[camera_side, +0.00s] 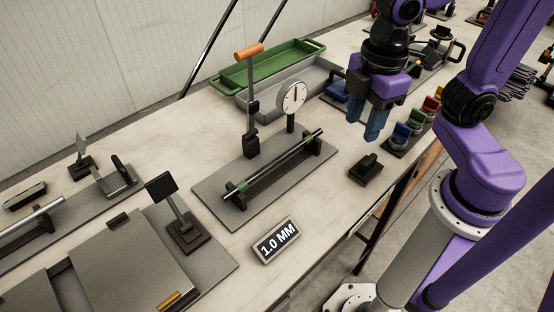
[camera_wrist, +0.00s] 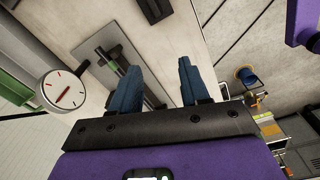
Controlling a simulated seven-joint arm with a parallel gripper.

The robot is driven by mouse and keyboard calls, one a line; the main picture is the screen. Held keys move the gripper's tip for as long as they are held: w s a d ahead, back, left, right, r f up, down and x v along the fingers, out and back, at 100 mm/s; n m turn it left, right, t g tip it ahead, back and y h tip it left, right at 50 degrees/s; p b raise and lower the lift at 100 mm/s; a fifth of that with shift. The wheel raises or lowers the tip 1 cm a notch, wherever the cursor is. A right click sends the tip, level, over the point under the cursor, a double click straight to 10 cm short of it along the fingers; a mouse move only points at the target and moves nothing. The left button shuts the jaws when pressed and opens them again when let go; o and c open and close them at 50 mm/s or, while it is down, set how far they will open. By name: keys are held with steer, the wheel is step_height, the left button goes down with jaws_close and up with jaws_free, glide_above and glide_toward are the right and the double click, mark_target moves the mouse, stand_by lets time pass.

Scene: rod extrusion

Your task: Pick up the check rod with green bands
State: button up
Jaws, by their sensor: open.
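In the side view the check rod (camera_side: 275,164) is a thin grey rod with green bands near its ends. It lies across supports on a grey base plate (camera_side: 208,188), below a dial gauge (camera_side: 293,96). My gripper (camera_side: 370,125) is open and empty, with blue fingers pointing down, above and to the right of the rod, apart from it. In the wrist view my blue fingers (camera_wrist: 155,85) are spread apart. A green band (camera_wrist: 113,66) of the rod shows left of the left finger, which seems to hide part of the rod. The dial gauge also shows there (camera_wrist: 62,91).
An orange-handled lever (camera_side: 249,52) stands behind the rod. Green and grey trays (camera_side: 228,84) lie at the back. A black block (camera_side: 366,169) and a "1.0 MM" sign (camera_side: 276,241) sit near the front edge. Coloured cups (camera_side: 401,131) stand to the right.

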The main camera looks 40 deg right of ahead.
steer(key=w+a+r+n, duration=0.4)
steer(key=w+a+r, duration=0.3)
steer(key=w+a, duration=0.25)
glide_toward(278, 158)
step_height(278, 158, down, 8)
steer(key=shift+a+f, duration=0.1)
steer(key=shift+a, duration=0.05)
stand_by(0.3)
jaws_close()
